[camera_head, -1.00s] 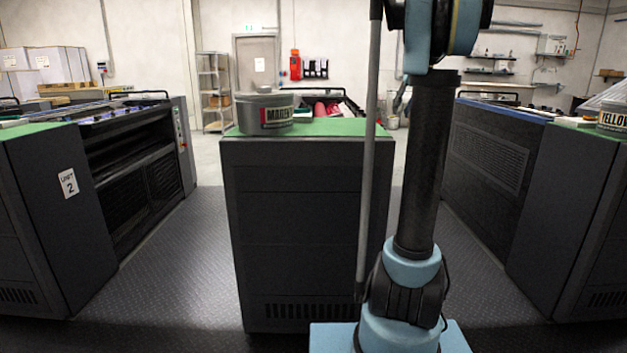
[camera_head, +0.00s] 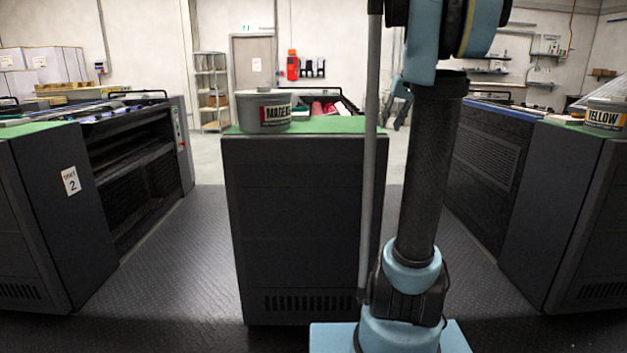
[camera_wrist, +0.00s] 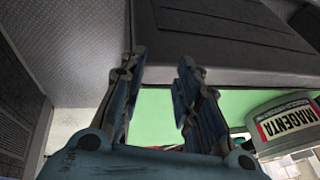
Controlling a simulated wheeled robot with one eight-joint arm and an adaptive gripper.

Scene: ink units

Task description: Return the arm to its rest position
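My arm stands upright at right of centre in the head view, its upper joint cut off by the top edge. My gripper (camera_wrist: 160,75) shows in the wrist view with its two blue-grey fingers apart and nothing between them. The green top of the middle unit (camera_head: 330,126) lies beyond the fingers in the wrist view (camera_wrist: 155,117). A grey magenta ink can (camera_head: 264,112) stands on that top; in the wrist view the can (camera_wrist: 285,122) is right of the fingers and apart from them. In the head view the gripper is not clearly visible behind the arm.
A dark unit marked 2 (camera_head: 45,215) stands at left, and another unit (camera_head: 575,215) at right bears a yellow ink can (camera_head: 605,115). Dark textured floor (camera_head: 180,260) is clear between the units. Shelves (camera_head: 210,90) stand at the back wall.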

